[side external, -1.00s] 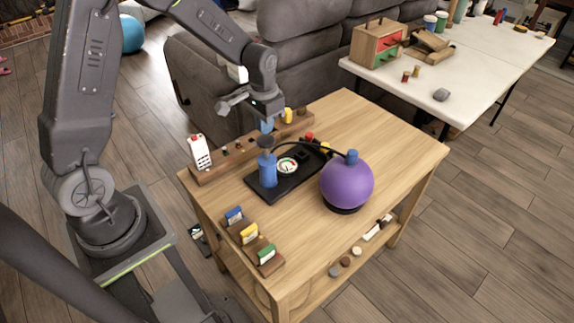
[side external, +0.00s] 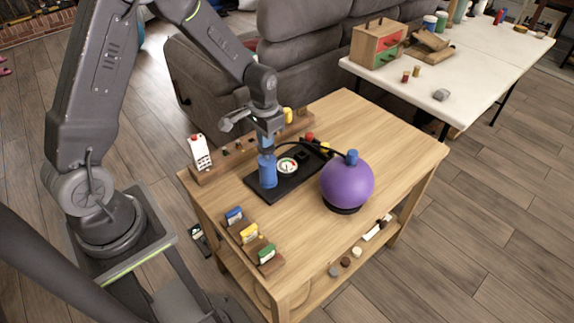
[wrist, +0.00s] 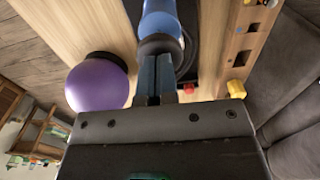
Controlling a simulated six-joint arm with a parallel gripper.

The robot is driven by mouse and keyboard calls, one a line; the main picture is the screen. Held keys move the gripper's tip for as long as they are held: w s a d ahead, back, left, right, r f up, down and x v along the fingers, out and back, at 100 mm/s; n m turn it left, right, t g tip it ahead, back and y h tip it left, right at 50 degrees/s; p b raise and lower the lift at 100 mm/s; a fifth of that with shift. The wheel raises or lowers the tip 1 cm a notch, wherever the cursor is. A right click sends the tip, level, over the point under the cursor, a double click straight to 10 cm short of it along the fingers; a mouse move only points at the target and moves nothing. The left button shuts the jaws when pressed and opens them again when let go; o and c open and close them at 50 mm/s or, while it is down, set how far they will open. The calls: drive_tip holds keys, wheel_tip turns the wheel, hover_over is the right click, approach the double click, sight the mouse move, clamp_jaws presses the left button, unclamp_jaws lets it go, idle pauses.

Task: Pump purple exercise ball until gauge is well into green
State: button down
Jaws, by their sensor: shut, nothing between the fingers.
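The purple exercise ball (side external: 347,186) sits on a dark ring stand on the wooden table, with a blue cap on top and a black hose to the pump. It also shows in the wrist view (wrist: 97,84). The blue pump (side external: 267,171) stands upright on a black base, its top hidden by my gripper. The round white gauge (side external: 287,166) is on the base beside it; its needle is too small to read. My gripper (side external: 266,148) is shut and empty, pointing down at the pump's top. In the wrist view its fingertips (wrist: 154,58) meet the dark pump knob (wrist: 158,44).
A wooden rack (side external: 235,156) with small items lies behind the pump, and a white device (side external: 200,153) stands at its left end. Coloured blocks on a holder (side external: 250,236) sit at the front left. The table's right rear is clear.

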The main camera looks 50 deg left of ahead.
drive_tip(key=shift+f, duration=1.35)
drive_tip(key=shift+r, duration=3.65)
drive_tip(key=shift+r, duration=2.5)
drive_tip(key=s+d+r+t, duration=0.2)
drive_tip(key=s+d+r, duration=0.2)
drive_tip(key=s+r, duration=0.3)
drive_tip(key=s+d+r+t, duration=0.3)
drive_tip(key=s+r, duration=0.3)
drive_tip(key=s, duration=0.6)
drive_tip(key=shift+s+d+r+t, duration=0.3)
drive_tip(key=shift+s+d+r, duration=0.1)
drive_tip(key=shift+d, duration=0.4)
